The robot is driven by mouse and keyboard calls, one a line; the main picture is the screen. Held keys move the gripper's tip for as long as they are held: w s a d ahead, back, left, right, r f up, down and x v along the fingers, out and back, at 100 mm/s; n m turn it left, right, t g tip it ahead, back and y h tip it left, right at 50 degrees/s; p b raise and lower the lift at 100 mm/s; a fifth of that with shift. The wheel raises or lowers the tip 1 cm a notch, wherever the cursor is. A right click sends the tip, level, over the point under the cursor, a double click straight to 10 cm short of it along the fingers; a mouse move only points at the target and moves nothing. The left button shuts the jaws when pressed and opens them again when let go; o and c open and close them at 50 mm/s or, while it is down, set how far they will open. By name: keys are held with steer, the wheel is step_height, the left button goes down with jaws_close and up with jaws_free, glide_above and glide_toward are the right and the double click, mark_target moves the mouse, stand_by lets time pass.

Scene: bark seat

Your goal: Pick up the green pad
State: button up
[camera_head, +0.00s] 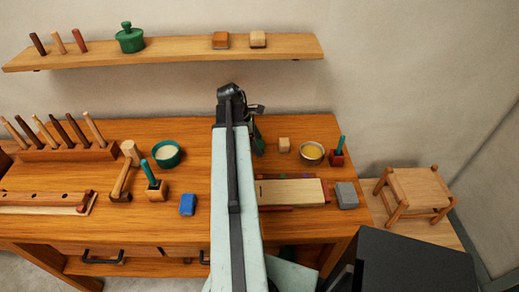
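I cannot make out a green pad for certain. A dark green shape (258,138) shows just right of my arm, below my gripper, and is partly hidden by the arm. I cannot tell what it is. My gripper (252,107) is at the far end of my arm, above the back of the wooden bench (205,142). I see it mostly from behind, so its finger opening is unclear. A blue pad (188,204) lies on the bench left of my arm, and a grey block (346,195) lies at the right end. My arm hides the bench's middle.
A wall shelf (180,50) holds a green lidded pot (130,38) and small blocks. On the bench are a chisel rack (65,152), a mallet (122,181), a teal bowl (167,154), a yellowish-filled bowl (312,153) and a pale board (290,192). A stool (415,190) stands right.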

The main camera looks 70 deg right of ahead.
steer(key=c, duration=1.3)
steer(key=shift+r+p, duration=0.45)
step_height(320, 180, up, 7)
steer(key=p, duration=0.7)
steer(key=shift+w, duration=0.15)
steer(key=w+a, duration=0.2)
steer(key=w, duration=0.3)
steer(key=w+a, duration=0.2)
steer(key=w, duration=0.4)
steer(key=w+a+f+b, duration=0.1)
steer(key=w+a, duration=0.1)
steer(key=w, duration=0.3)
steer(key=shift+w+a, duration=0.25)
steer(key=shift+a, duration=0.05)
